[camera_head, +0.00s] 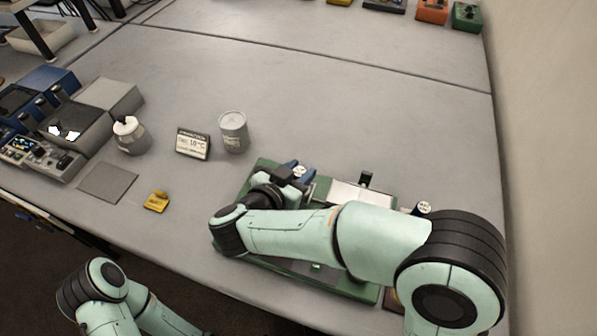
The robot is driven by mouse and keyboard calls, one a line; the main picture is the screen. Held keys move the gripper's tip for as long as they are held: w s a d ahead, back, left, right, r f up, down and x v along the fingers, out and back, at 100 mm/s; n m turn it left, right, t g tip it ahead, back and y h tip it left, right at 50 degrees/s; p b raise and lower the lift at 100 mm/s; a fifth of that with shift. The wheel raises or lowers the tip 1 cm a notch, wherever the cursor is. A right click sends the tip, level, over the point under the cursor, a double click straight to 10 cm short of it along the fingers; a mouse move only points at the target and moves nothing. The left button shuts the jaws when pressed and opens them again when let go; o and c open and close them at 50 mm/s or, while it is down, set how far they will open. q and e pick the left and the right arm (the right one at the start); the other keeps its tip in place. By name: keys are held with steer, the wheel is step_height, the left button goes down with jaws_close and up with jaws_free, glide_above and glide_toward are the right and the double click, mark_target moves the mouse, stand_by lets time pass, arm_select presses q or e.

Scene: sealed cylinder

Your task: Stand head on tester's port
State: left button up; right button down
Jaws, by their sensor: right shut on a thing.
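The tester (262,168) looks like a green-based unit near the table's front edge, with a pale plate (352,194) on top. My right arm covers much of it. My right gripper (292,174) is over the tester's left part, shut on a small piece with a white round top (300,171), which seems to be the head. Its lower part is hidden by the gripper, so I cannot tell whether it touches the tester. The port is not clearly visible. My left arm shows at the lower left; its gripper is out of view.
A grey mat (107,183) lies near instruments (40,152). The table's middle and back are largely clear.

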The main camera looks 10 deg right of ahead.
steer(key=c, duration=0.7)
jaws_free()
steer(key=shift+f, duration=0.15)
steer(key=shift+c, duration=0.2)
steer(key=shift+s+a+r, duration=0.2)
steer(key=shift+a+r, duration=0.05)
steer(key=shift+r, duration=0.05)
steer(key=p+v, duration=0.1)
steer(key=v, duration=1)
steer(key=shift+s+a+r, duration=0.1)
